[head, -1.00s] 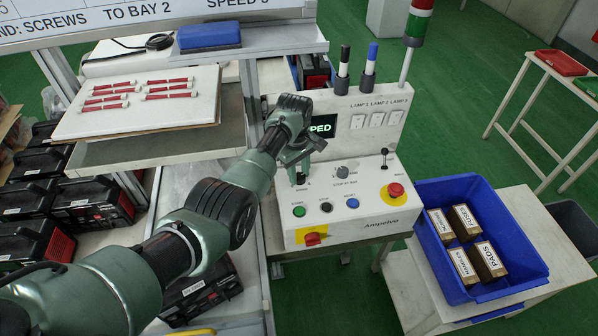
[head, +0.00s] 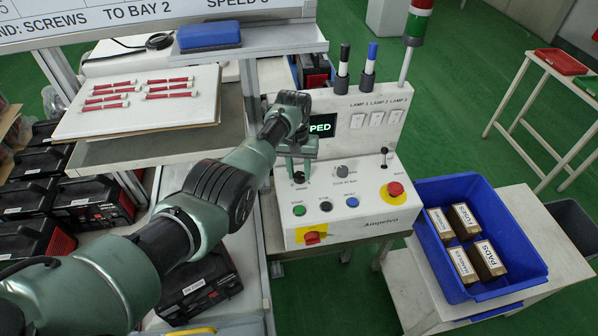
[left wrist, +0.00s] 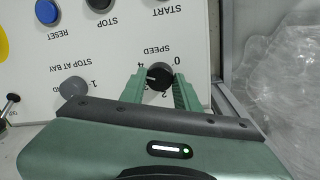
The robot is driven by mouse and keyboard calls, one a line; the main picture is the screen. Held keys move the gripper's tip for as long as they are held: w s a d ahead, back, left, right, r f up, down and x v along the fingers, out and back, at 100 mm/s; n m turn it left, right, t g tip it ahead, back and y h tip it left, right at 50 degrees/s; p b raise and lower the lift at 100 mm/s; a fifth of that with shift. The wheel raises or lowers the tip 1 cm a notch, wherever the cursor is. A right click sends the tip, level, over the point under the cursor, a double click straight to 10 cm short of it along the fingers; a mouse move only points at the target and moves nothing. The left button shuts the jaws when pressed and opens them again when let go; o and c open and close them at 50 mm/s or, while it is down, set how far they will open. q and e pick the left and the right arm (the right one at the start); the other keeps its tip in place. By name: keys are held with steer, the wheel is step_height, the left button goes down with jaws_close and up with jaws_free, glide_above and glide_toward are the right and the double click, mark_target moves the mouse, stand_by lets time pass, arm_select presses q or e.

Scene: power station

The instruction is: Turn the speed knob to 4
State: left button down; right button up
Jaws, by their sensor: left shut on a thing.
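The speed knob (left wrist: 161,76) is a black round knob on the white control panel (left wrist: 110,50). The left wrist view shows the panel upside down, with 0, 2 and 4 printed around the knob. A small white mark on the knob points left, toward the 4. My left gripper (left wrist: 159,80) is shut on the knob, with one green finger on each side. In the head view my left gripper (head: 300,168) reaches down to the panel's upper left and largely hides the knob.
The panel also carries a stop-at-bay knob (head: 342,172), green, black and blue buttons, a red emergency button (head: 395,189) and a small lever (head: 384,157). A screen (head: 320,126) is partly hidden by my arm. A blue bin (head: 520,273) with boxes stands right.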

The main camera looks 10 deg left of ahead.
mark_target(298, 175)
arm_select(q)
steer(key=shift+m, duration=0.6)
steer(key=c, duration=1)
jaws_free()
steer(key=shift+c, duration=0.2)
steer(key=r, duration=0.7)
steer(key=shift+a+r, duration=0.2)
steer(key=shift+r, duration=0.15)
steer(key=shift+d+f, duration=0.1)
